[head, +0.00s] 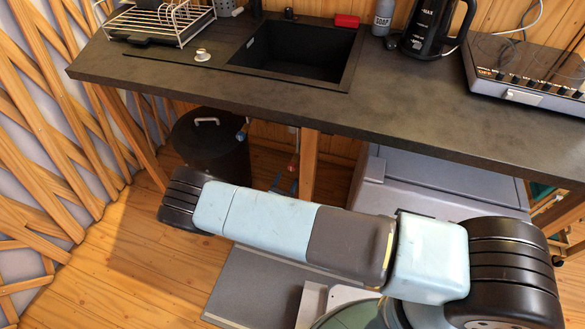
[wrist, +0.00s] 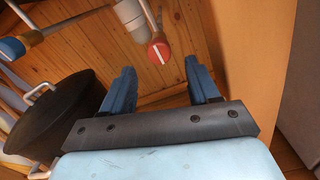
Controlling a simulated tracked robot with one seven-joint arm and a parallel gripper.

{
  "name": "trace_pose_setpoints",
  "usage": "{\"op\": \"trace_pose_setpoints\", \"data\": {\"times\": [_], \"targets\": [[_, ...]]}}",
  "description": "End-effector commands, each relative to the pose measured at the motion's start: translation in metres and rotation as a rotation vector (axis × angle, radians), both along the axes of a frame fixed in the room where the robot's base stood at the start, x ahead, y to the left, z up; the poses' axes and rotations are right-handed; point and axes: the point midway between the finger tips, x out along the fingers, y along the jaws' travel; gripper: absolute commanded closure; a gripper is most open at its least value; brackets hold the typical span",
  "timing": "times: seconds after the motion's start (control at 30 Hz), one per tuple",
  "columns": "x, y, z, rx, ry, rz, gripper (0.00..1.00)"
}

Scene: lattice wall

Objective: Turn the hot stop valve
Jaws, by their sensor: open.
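The hot stop valve shows in the wrist view as a round red knob (wrist: 160,52) with a pale bar across its face, on a white pipe. In the head view it is a small red spot (head: 293,163) under the counter. My gripper (wrist: 160,76) is open, its two blue fingers apart with nothing between them. The knob appears in the gap between the fingers, beyond their tips and not touching them. A blue valve handle (wrist: 12,48) is at the left of the wrist view and also shows in the head view (head: 241,134).
A black lidded pot (wrist: 55,115) is left of my gripper, also below the counter in the head view (head: 208,147). A wooden post (wrist: 247,60) stands close on the right. The dark counter (head: 190,80) overhangs the valves, and a grey cabinet (head: 450,180) stands right of the post.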

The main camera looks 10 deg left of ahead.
Motion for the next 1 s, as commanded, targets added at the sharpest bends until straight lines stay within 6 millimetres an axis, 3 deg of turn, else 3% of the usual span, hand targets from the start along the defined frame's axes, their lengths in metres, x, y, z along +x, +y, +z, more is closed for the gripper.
{"op": "trace_pose_setpoints", "data": {"times": [0.2,0.4,0.83,1.0], "targets": [[0.038,-0.002,0.000,0.001,-0.001,0.000,0.40],[0.060,-0.005,0.000,0.001,0.000,-0.001,0.40],[0.071,-0.009,0.001,0.000,-0.001,-0.005,0.40],[0.071,-0.009,0.000,0.000,-0.001,-0.005,0.54]]}}
